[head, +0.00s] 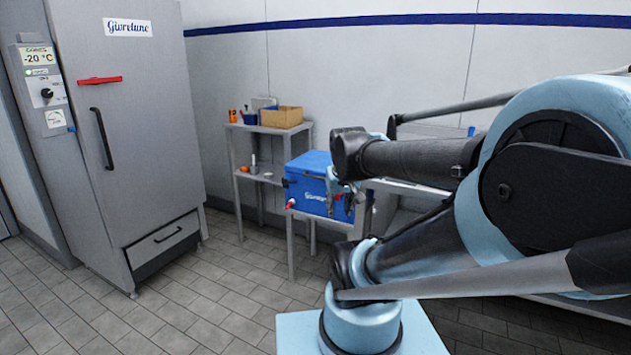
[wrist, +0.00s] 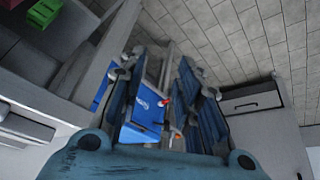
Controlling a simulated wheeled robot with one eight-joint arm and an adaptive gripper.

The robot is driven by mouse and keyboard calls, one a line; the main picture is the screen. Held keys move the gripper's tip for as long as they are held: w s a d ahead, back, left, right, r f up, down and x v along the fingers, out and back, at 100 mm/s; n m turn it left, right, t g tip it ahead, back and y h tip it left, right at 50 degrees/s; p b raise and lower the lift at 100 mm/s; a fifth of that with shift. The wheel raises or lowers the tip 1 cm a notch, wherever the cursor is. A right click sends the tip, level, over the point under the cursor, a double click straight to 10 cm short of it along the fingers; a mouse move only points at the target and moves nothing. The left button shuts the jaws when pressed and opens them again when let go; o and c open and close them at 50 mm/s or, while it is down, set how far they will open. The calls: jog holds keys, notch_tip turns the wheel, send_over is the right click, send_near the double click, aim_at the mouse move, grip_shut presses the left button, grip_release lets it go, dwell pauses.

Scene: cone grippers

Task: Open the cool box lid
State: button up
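The blue cool box (head: 306,197) stands on a grey stand in the middle of the head view. Its blue lid (head: 309,163) looks shut. A red part shows low on its left side. My gripper (head: 345,197) is in front of the box's right part and hides some of it. In the wrist view, the fingers of my gripper (wrist: 160,72) are spread apart with nothing held. The cool box (wrist: 148,108) shows beyond and between them, partly covered by the left finger. I cannot tell whether a finger touches the box.
A grey freezer cabinet (head: 145,130) with a black handle stands at the left. A small shelf (head: 272,130) behind the cool box carries a cardboard box (head: 282,117) and small items. My arm fills the right side. The tiled floor (head: 190,300) is clear at front left.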

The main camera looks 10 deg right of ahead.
jog(key=w+r+n+t+h, duration=0.15)
jog(key=w+r, duration=0.25)
jog(key=w, duration=0.7)
jog(key=n+t+h, duration=0.6)
jog(key=n+h, duration=0.1)
jog(key=n, duration=0.2)
send_near(315, 177)
jog(key=x, duration=1)
jog(key=shift+w+f, duration=0.2)
jog(key=shift+w, duration=0.1)
grip_shut()
